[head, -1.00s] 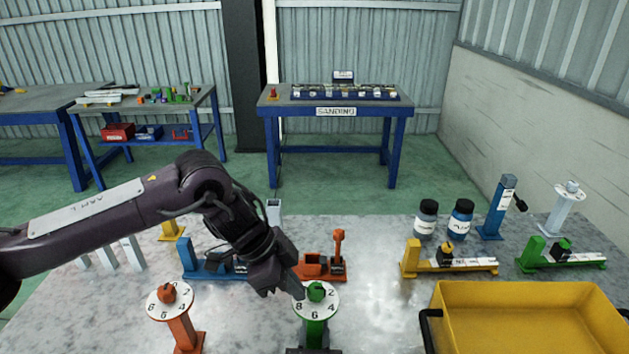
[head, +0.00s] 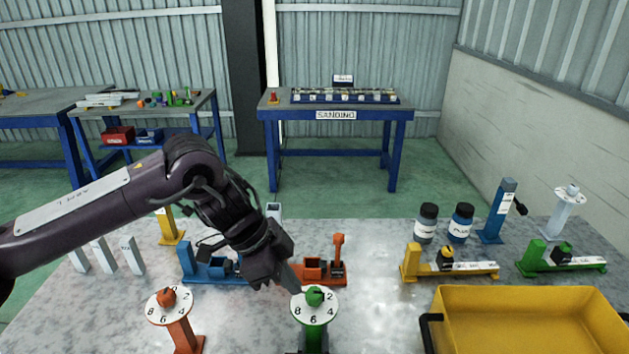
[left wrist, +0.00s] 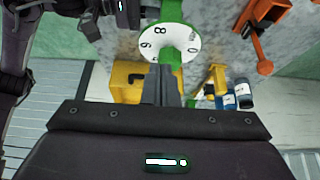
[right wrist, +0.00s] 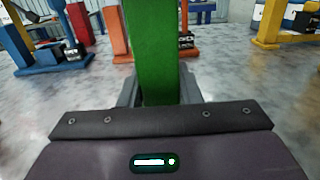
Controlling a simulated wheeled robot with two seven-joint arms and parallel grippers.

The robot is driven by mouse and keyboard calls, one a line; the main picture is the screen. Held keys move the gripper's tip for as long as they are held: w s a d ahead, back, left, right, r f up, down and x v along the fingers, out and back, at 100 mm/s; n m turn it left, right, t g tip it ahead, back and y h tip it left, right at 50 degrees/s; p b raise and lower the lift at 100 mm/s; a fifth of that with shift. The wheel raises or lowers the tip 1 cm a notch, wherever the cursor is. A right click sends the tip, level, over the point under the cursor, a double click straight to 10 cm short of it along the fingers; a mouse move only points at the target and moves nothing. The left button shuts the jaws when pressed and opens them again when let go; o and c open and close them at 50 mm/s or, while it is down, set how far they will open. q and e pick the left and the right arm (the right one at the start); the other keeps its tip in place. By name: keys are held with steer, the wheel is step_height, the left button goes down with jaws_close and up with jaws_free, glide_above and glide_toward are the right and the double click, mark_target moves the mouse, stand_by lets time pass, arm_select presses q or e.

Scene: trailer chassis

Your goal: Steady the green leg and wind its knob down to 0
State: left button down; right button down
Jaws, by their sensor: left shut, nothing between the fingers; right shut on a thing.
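The green leg (head: 316,337) stands upright at the front of the bench with a white numbered dial (head: 318,315) on top. Its green knob (head: 314,296) sits on the dial; I cannot read its setting surely. My left gripper (head: 298,289) is shut and empty, its tips close to the knob's left side. In the left wrist view the fingers (left wrist: 164,86) reach towards the dial (left wrist: 148,40) and partly cover it. My right gripper (right wrist: 158,95) is shut on the green post (right wrist: 155,50), a finger on each side. Its contact is mostly hidden in the head view.
An orange leg with a dial (head: 156,312) stands to the left. Blue (head: 205,272) and orange (head: 325,281) fixtures lie behind. A yellow bin (head: 530,292) fills the front right. Two dark-lidded bottles (head: 426,226) stand behind it. Bare bench lies between the green leg and the bin.

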mark_target(306, 303)
arm_select(q)
steer(key=shift+r, duration=1.4)
steer(key=shift+w+f, duration=0.45)
steer(key=shift+f, duration=0.55)
steer(key=shift+w+f, duration=0.5)
steer(key=shift+f, duration=0.55)
steer(key=shift+w+f, duration=0.45)
steer(key=shift+f, duration=0.55)
steer(key=shift+s+d, duration=0.15)
steer(key=shift+d, duration=0.2)
steer(key=shift+s, duration=0.25)
steer(key=shift+s, duration=0.75)
